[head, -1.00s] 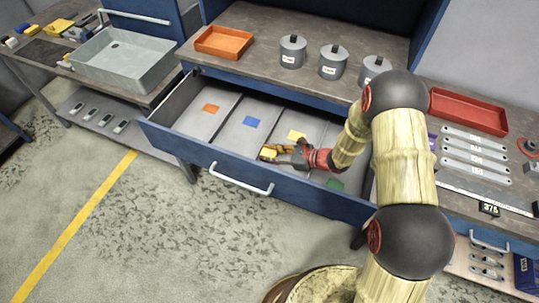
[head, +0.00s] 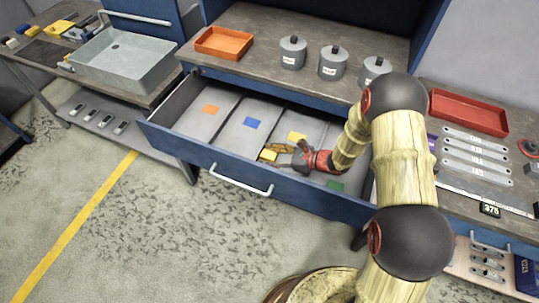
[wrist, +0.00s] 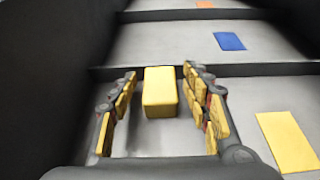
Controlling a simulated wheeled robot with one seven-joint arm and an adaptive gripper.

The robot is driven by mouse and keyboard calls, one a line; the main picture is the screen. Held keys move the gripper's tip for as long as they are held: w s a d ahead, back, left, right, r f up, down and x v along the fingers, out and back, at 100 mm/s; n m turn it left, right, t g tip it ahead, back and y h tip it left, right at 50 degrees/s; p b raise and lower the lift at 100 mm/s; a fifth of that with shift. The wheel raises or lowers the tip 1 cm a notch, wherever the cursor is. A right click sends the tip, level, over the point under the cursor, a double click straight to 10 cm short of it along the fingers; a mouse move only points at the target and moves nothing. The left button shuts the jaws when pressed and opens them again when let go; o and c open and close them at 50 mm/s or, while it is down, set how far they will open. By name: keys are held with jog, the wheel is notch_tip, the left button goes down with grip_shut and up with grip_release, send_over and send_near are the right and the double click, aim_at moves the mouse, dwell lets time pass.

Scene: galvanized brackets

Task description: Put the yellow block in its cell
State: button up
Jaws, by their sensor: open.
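The yellow block (head: 267,155) is in the open drawer, near its front wall. In the wrist view the yellow block (wrist: 160,92) sits between my two fingers with a gap on each side. It appears to rest on the floor of the cell with the yellow marker (wrist: 288,142), close to the divider. The yellow marker (head: 297,137) lies farther back in the head view. My gripper (head: 277,150) is open around the block, low in the drawer, with its fingers (wrist: 160,76) apart.
The drawer (head: 212,170) has thin dividers, with an orange marker (head: 211,109), a blue marker (head: 251,123) and a green marker (head: 335,186) in other cells. Grey canisters (head: 333,62), an orange tray (head: 223,42) and a red tray (head: 468,112) stand on the bench above.

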jog(key=shift+r, duration=0.2)
jog(key=p+v, duration=0.2)
jog(key=v, duration=1)
jog(key=shift+f, duration=0.1)
jog(key=s+r+n+g+h, duration=0.2)
jog(key=s+r+n, duration=0.4)
jog(key=r, duration=0.3)
jog(key=s+r+n+g+h, duration=0.2)
jog(key=s+r+n, duration=0.35)
jog(key=r, duration=0.35)
jog(key=s+d+r+n+t+h, duration=0.5)
jog(key=s+d+r+n+h, duration=0.3)
jog(key=s+d+r+n, duration=0.2)
jog(key=s+d+r, duration=0.2)
jog(key=s+r, duration=0.1)
jog(key=shift+s+r+h, duration=0.25)
jog(key=shift+r+h, duration=0.05)
jog(key=shift+r, duration=0.1)
jog(key=shift+n, duration=0.25)
jog(key=shift+c, duration=1)
